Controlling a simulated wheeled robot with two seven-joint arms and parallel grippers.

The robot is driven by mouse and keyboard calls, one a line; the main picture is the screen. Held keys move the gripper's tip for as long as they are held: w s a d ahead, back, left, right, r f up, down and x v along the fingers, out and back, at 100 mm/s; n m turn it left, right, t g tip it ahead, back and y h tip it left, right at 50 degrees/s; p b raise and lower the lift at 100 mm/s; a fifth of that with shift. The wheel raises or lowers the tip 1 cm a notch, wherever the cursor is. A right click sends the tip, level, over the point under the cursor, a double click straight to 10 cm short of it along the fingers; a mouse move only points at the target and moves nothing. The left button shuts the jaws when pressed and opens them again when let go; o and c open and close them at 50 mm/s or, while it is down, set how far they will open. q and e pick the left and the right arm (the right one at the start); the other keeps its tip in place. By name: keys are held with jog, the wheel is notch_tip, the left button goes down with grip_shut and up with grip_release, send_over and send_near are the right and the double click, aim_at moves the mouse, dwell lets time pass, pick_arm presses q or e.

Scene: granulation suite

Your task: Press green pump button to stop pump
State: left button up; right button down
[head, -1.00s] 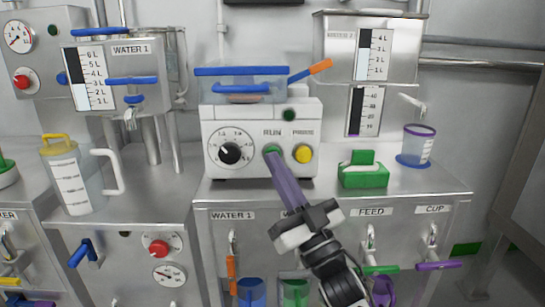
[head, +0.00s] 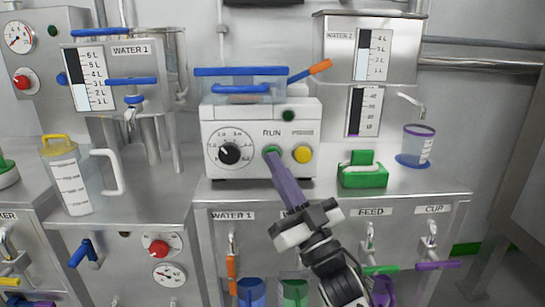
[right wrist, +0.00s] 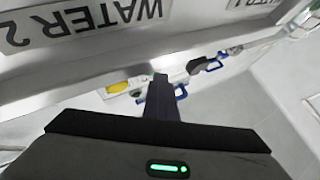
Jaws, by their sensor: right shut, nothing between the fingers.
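The white pump unit (head: 262,150) stands on the steel bench with a dial (head: 229,153) on its left. The green button (head: 271,149) sits under the RUN label and is partly hidden by my fingertips. A yellow button (head: 302,154) is just right of it. My right gripper (head: 273,157) is shut and empty, its long purple fingers reaching up to the green button. The tips look to be at or touching the button; how far it is pressed I cannot tell. The fingers also show dark in the right wrist view (right wrist: 160,98). My left gripper is not in view.
A blue-handled lid (head: 241,72) and an orange-tipped lever (head: 312,70) top the pump. A yellow-lidded jug (head: 70,180) stands left. The bench between jug and pump is clear.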

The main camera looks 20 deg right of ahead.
jog(key=shift+w+d+r+h, duration=0.1)
jog(key=shift+w+d+h, duration=0.15)
jog(key=shift+w+h, duration=0.05)
jog(key=shift+s+a+p, duration=0.1)
jog(key=shift+s+p, duration=0.05)
jog(key=shift+p, duration=0.15)
jog(key=shift+s+a+p, duration=0.2)
jog(key=shift+s+p, duration=0.15)
jog(key=shift+s, duration=0.2)
jog(key=shift+s+a+p, duration=0.25)
jog(key=shift+s+p, duration=0.05)
jog(key=shift+s, duration=0.5)
jog(key=shift+s+a+p, duration=0.25)
jog(key=shift+s, duration=0.55)
jog(key=shift+s+a+p, duration=0.25)
jog(key=shift+s+p, duration=0.05)
jog(key=shift+s, duration=0.5)
jog(key=shift+f, duration=0.2)
jog(key=c, duration=2.5)
grip_release()
